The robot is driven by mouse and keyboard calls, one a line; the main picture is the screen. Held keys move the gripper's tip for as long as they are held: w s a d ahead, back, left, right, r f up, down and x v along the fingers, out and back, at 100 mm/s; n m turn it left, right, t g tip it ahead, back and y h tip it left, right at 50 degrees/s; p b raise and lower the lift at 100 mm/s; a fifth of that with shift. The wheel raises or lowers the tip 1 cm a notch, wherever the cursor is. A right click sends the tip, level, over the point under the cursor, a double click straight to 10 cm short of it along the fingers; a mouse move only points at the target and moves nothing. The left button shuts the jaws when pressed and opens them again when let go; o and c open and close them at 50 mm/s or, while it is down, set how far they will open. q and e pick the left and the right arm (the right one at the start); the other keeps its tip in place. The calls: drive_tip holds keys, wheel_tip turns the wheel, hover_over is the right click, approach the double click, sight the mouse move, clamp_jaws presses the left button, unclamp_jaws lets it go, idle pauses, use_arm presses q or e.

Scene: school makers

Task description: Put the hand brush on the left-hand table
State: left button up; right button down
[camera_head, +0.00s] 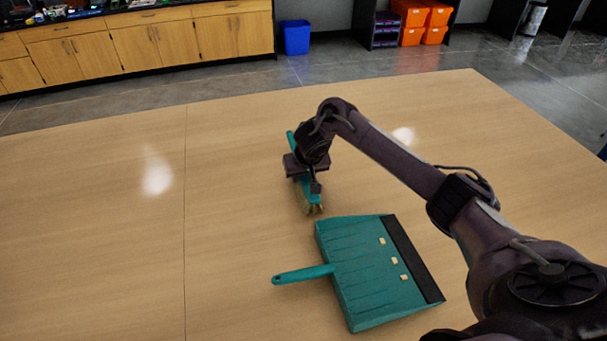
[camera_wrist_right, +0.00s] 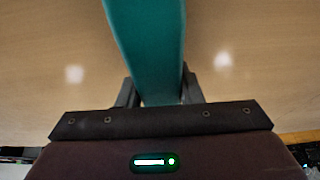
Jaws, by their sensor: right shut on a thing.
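The teal hand brush (camera_head: 308,191) is at the middle of the wooden table, with its bristles toward the front and its handle end toward the back. My right gripper (camera_head: 308,175) is shut on it from above. In the right wrist view the teal brush (camera_wrist_right: 148,50) runs between the two dark fingers of my right gripper (camera_wrist_right: 160,92). Whether the bristles touch the table I cannot tell. The wooden table (camera_head: 100,230) fills most of the head view, with a seam down its left part. My left gripper is not in view.
A teal dustpan (camera_head: 365,280) lies just in front of the brush, with several small tan blocks (camera_head: 394,260) on it. The table left of the seam is clear. Cabinets (camera_head: 150,45), a blue bin (camera_head: 296,37) and orange boxes (camera_head: 411,36) stand beyond the table.

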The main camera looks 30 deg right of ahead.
drive_tip(key=shift+s+f, duration=0.3)
drive_tip(key=shift+f, duration=0.25)
drive_tip(key=c, duration=1.2)
unclamp_jaws()
drive_tip(key=shift+f, duration=0.1)
drive_tip(key=shift+c, duration=0.2)
drive_tip(key=shift+o, duration=1.1)
drive_tip(key=shift+s, duration=0.1)
drive_tip(key=shift+r, duration=0.25)
drive_tip(key=r, duration=0.4)
drive_tip(key=shift+a, duration=0.35)
drive_tip(key=p+v, duration=0.3)
drive_tip(key=v, duration=0.2)
drive_tip(key=p+v, duration=0.2)
drive_tip(key=shift+s+d+r+p, duration=0.25)
drive_tip(key=shift+r+p, duration=0.05)
drive_tip(key=shift+s+a+r+p, duration=0.1)
drive_tip(key=shift+s+r+p, duration=0.1)
drive_tip(key=shift+r+p, duration=0.25)
drive_tip(key=shift+s+r, duration=0.1)
